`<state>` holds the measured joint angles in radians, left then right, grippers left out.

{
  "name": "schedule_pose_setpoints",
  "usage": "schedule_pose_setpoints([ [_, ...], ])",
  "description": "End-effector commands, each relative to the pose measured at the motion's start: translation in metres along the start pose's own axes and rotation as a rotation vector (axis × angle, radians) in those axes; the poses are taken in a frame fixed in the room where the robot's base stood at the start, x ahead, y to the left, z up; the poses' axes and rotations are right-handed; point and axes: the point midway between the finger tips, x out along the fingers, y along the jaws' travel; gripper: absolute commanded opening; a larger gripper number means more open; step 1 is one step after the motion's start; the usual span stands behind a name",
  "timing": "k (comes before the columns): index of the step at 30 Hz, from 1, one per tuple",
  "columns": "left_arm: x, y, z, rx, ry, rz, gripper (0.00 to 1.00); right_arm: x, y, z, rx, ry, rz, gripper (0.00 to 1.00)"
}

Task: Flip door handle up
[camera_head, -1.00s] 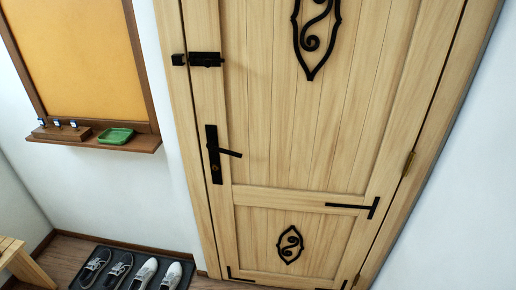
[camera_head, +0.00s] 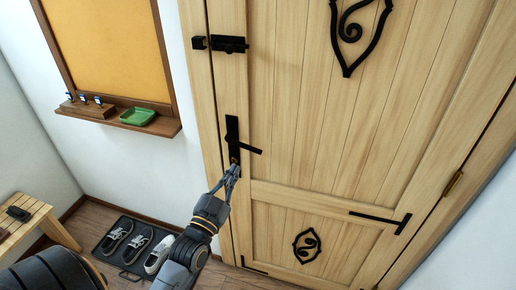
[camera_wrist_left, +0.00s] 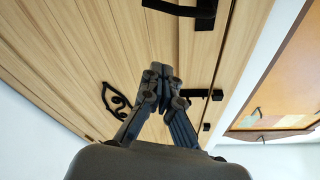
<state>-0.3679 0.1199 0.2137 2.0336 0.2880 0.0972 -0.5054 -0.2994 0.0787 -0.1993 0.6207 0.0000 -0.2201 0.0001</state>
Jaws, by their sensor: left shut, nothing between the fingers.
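The black door handle (camera_head: 250,150) is a lever on a tall dark plate (camera_head: 232,130), on the left side of the wooden door (camera_head: 300,110). The lever points right and slants slightly downward in the head view. My left gripper (camera_head: 235,168) is shut and empty, with its fingertips just below the lever, near the plate's lower end. I cannot tell whether it touches the door. In the left wrist view, the shut fingers (camera_wrist_left: 168,72) point at the door, and the handle (camera_wrist_left: 175,9) shows at the top edge. My right gripper is not in view.
A black sliding bolt (camera_head: 229,44) sits above the handle. A wall board with a shelf (camera_head: 150,127) holding a green tray (camera_head: 137,116) hangs left of the door. A shoe mat (camera_head: 110,245) lies on the floor, and a wooden bench (camera_head: 22,222) stands at left.

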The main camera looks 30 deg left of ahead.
Motion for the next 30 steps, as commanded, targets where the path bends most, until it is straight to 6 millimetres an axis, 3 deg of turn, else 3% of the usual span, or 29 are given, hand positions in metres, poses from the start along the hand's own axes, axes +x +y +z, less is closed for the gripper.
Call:
schedule_pose_setpoints([
  [11, 0.007, 0.0, 0.0, -0.001, -0.002, 0.001, 0.0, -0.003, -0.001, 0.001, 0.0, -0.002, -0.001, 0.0],
  [14, 0.02, 0.0, -0.001, -0.002, 0.0, 0.001, 0.0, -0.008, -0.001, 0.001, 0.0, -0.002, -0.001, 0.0],
  [26, 0.105, -0.001, -0.002, -0.001, -0.001, 0.001, 0.0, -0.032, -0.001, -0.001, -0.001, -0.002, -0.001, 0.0],
  [30, 0.106, 0.001, 0.024, 0.001, -0.006, 0.003, 0.0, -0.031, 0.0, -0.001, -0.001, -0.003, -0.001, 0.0],
])
